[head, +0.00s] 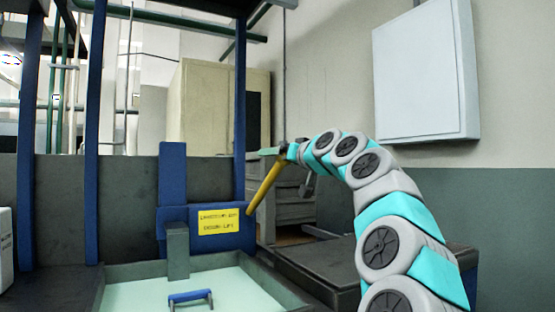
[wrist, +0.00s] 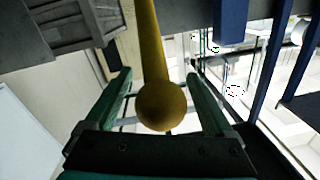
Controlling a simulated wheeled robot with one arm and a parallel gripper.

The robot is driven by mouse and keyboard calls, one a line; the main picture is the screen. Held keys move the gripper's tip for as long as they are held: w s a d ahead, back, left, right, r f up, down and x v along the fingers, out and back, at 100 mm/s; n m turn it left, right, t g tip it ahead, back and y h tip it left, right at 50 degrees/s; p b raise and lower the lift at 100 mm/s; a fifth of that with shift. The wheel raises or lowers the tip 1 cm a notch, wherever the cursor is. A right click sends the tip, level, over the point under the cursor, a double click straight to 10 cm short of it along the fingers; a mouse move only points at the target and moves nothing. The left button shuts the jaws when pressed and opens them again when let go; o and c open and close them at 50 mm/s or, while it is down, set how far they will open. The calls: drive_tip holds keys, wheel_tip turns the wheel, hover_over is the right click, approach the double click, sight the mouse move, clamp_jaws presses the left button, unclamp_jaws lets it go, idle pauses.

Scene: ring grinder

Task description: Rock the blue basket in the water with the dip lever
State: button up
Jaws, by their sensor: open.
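The dip lever is a yellow bar (head: 264,188) slanting up and right from the blue lift frame, with its upper end at my gripper (head: 281,153). In the wrist view the lever (wrist: 150,45) ends in a round yellow knob (wrist: 162,106). The knob appears between the two green fingers of my gripper (wrist: 158,82), which are apart, with gaps on both sides. The blue basket (head: 190,297) shows only its blue handle bar and grey uprights, in the pale green water (head: 140,297); its lower part is out of view or hidden.
The tank (head: 290,291) has a dark rim. A yellow label (head: 219,220) is on the blue panel behind it. Blue posts (head: 92,130) stand at left. A dark bench (head: 325,266) lies right of the tank, and a grey wall box (head: 424,73) hangs above my arm.

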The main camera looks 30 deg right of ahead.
drive_tip(key=s+b, duration=0.1)
drive_tip(key=s, duration=0.6)
drive_tip(key=shift+s+d, duration=0.2)
drive_tip(key=shift+d, duration=0.2)
